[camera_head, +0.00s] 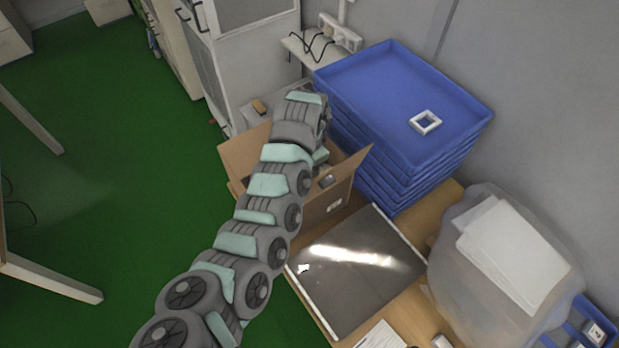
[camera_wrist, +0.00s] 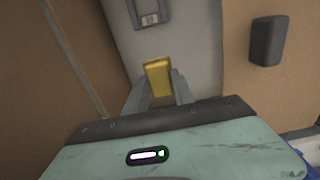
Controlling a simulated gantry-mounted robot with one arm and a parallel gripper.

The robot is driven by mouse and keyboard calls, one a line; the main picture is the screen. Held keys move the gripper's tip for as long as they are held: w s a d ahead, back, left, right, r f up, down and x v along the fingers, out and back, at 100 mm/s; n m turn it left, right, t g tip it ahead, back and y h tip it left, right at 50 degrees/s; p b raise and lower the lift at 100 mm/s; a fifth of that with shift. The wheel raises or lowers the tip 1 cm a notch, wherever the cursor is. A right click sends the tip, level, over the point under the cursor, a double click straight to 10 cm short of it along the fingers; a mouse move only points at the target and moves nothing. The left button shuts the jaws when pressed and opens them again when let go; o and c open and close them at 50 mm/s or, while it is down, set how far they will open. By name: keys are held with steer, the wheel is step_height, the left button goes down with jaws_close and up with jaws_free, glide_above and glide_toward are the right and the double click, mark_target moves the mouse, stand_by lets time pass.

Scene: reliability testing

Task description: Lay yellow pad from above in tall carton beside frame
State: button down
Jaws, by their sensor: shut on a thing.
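The yellow pad (camera_wrist: 157,77) is between the fingertips of my gripper (camera_wrist: 159,92) in the wrist view, and the gripper is shut on it. In the head view my arm reaches over the open cardboard carton (camera_head: 338,203), and its end hides part of the opening. The pad cannot be made out in the head view. A small white square frame (camera_head: 425,123) lies on the top blue tray, right of the carton. In the wrist view a grey surface lies behind the pad, with brown areas on both sides. How far the pad is from that surface is unclear.
A tall stack of blue trays (camera_head: 400,110) stands close behind and right of the carton. A dark glossy panel (camera_head: 350,262) lies in front of it. A dark block (camera_wrist: 268,41) shows at the wrist view's upper right. A clear bag (camera_head: 500,250) with papers stands at right.

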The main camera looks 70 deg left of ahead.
steer(key=shift+f, duration=2.65)
steer(key=shift+f, duration=0.15)
steer(key=c, duration=1.1)
jaws_free()
steer(key=shift+o, duration=0.2)
step_height(320, 180, up, 12)
steer(key=shift+a+f+b, duration=0.1)
steer(key=shift+b, duration=0.25)
steer(key=shift+r, duration=0.25)
